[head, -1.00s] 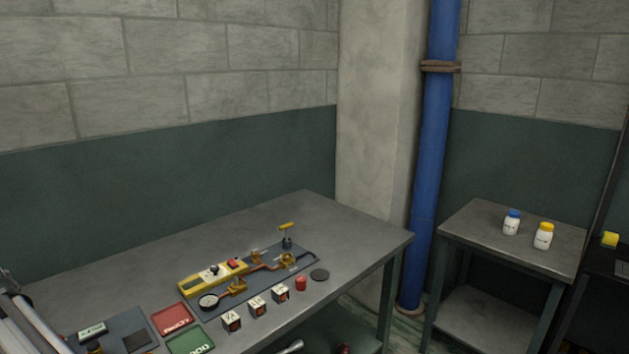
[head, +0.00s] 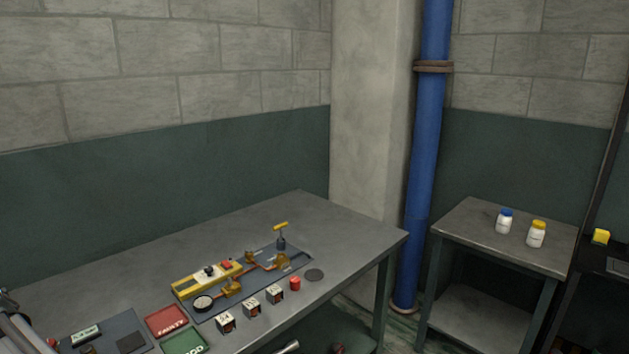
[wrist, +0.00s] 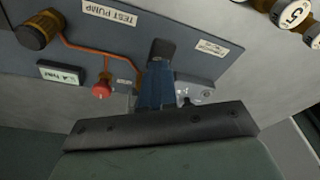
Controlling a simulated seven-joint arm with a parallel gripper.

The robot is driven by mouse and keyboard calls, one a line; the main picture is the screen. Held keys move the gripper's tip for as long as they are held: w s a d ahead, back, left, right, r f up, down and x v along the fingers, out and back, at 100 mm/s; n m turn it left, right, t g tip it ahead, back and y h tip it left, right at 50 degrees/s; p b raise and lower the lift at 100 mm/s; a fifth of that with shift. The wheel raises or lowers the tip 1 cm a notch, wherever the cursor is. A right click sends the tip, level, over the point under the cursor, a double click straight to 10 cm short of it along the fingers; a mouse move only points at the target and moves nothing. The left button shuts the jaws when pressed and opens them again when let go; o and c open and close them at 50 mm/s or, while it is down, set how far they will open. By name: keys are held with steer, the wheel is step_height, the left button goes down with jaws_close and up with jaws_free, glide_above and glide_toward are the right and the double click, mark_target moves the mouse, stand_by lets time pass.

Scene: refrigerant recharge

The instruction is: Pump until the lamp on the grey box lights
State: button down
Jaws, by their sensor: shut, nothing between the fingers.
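In the wrist view a blue-grey panel (wrist: 100,60) carries a label reading "TEST PUMP" (wrist: 108,13), a copper pipe, a red knob (wrist: 102,89) and a small pale display (wrist: 60,73). My gripper (wrist: 161,50) is shut and empty in front of this panel; whether it touches anything there I cannot tell. A pale grey box-like part (wrist: 195,88) shows just right of the fingers, partly hidden; I cannot make out a lit lamp on it. In the head view a yellow T-shaped handle (head: 281,226) stands upright at the far end of the rig on the bench.
The rig's gauge (head: 203,303) and yellow block (head: 190,287) lie on the bench (head: 340,235). Several labelled cubes, a red cylinder (head: 295,284), a red tray (head: 166,321) and a green tray (head: 184,341) sit in front. The bench's back right is clear. Two bottles stand on the side table (head: 470,225).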

steer(key=shift+f, duration=0.55)
steer(key=shift+r, duration=2.7)
steer(key=shift+f, duration=0.85)
steer(key=shift+r, duration=0.85)
steer(key=shift+r, duration=0.1)
step_height(320, 180, up, 5)
steer(key=shift+f, duration=0.1)
